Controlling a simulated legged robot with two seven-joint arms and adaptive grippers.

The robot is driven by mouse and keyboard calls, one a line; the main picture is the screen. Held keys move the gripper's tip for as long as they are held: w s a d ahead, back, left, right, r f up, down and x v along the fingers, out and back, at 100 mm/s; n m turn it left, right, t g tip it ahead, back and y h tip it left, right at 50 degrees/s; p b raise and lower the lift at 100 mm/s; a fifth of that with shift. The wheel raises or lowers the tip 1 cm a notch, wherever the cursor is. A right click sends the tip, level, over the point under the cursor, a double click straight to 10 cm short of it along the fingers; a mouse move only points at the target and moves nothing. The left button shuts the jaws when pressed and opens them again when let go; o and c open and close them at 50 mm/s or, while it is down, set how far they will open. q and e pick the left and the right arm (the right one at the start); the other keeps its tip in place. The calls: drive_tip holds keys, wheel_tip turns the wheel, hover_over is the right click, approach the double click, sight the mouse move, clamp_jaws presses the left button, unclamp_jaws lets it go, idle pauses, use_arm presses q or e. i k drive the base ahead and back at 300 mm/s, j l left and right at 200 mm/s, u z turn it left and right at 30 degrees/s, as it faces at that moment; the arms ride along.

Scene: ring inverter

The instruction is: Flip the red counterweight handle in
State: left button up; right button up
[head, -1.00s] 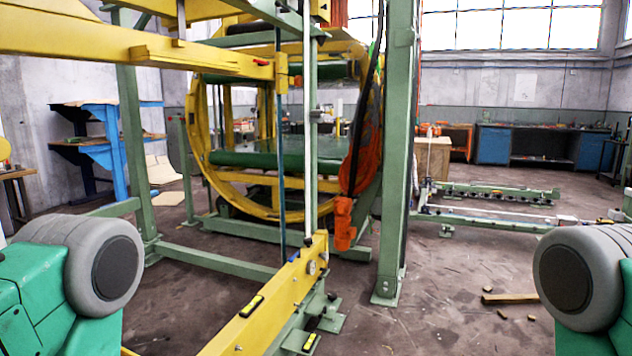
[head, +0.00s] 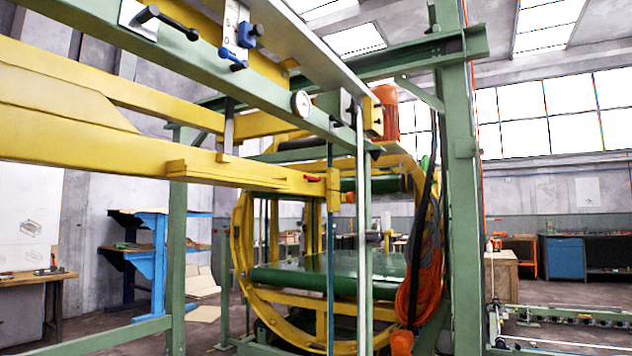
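A small red handle (head: 312,179) sits on top of the yellow beam (head: 240,175), near the beam's right end, in the middle of the head view. It looks roughly level and lies along the beam. It is small, so its exact shape is hard to tell. Neither of my grippers is in view, and nothing touches the red handle.
A green upper beam (head: 200,65) crosses above, with black and blue levers (head: 165,20) and a round gauge (head: 300,103). Upright rods (head: 361,240) stand right of the handle. A green post (head: 463,200) is further right. The yellow ring machine (head: 242,250) stands behind.

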sight(308, 178)
drive_tip(key=i+l+u, duration=0.1)
drive_tip(key=i+l, duration=0.25)
drive_tip(key=i+l+u, duration=0.15)
drive_tip(key=i+l, duration=0.2)
drive_tip(key=l, duration=0.15)
drive_tip(key=i+l+u, duration=0.1)
drive_tip(key=i+l, duration=0.25)
drive_tip(key=i+l+u, duration=0.1)
drive_tip(key=i+l, duration=0.2)
drive_tip(key=l, duration=0.3)
drive_tip(key=i+l+u, duration=0.15)
drive_tip(key=i+l, duration=0.15)
drive_tip(key=l, duration=0.25)
drive_tip(key=i+l+u, duration=0.1)
drive_tip(key=i+l, duration=0.2)
drive_tip(key=l, duration=0.25)
drive_tip(key=i+l+u, duration=0.15)
drive_tip(key=l, duration=0.4)
drive_tip(key=i+l+u, duration=0.1)
drive_tip(key=i+l, duration=0.2)
drive_tip(key=l, duration=0.3)
